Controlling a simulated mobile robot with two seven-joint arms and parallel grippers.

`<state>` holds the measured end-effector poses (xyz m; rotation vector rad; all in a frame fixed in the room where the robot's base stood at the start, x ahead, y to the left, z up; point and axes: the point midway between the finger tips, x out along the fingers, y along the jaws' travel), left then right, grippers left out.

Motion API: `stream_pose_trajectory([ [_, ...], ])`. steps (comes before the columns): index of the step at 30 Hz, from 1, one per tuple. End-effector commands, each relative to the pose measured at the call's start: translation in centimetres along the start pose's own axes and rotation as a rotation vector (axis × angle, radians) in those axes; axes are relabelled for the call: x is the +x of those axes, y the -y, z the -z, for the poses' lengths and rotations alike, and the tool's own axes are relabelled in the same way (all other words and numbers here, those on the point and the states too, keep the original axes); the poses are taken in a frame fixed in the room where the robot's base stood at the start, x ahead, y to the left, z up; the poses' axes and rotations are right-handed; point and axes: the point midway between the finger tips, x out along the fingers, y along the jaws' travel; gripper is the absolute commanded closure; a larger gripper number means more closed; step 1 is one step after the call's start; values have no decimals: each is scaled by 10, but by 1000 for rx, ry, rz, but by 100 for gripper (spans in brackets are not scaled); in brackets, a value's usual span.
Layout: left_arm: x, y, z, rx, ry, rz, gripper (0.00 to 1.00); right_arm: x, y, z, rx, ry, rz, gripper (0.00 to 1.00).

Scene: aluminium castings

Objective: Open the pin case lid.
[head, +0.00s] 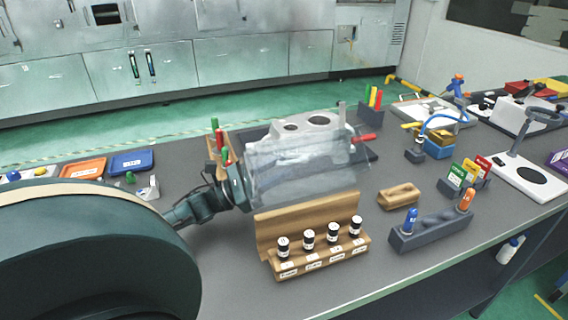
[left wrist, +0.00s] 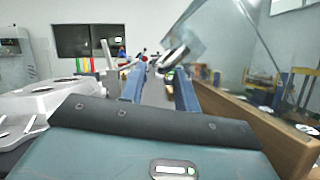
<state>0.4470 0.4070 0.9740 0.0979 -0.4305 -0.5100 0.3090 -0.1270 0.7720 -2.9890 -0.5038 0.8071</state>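The pin case is a wooden case (head: 310,262) with several black-and-white pins standing in its front row; its wooden wall also shows in the left wrist view (left wrist: 262,122). Its clear lid (head: 305,180) stands raised above the case's back wall, and the clear panel also shows tilted in the left wrist view (left wrist: 218,48). My left gripper (left wrist: 160,88) is behind the case, close to the lid, its two blue fingers apart. Nothing is clearly held between them. In the head view its fingers are hard to make out. My right gripper is not in view.
A pale metal casting (head: 312,130) stands behind the lid. A small wooden block (head: 400,196) and a dark holder (head: 432,232) with blue and orange items stand right of the case. Orange (head: 82,168) and blue (head: 131,161) trays lie at the left. The table's front edge is near.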

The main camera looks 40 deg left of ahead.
Motion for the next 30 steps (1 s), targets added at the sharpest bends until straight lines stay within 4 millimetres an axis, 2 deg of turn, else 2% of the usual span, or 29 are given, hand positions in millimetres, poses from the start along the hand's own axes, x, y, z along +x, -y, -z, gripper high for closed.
stream_pose_trajectory([
  [3,14,0,-1,-1,3,0,68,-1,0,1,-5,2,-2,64],
  [6,19,0,0,-1,0,-1,68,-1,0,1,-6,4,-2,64],
  [15,21,0,0,-1,0,-1,68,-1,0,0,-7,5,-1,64],
  [27,20,0,0,-2,0,-1,100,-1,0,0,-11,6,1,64],
  [30,20,0,0,-2,0,-1,100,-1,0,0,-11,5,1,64],
])
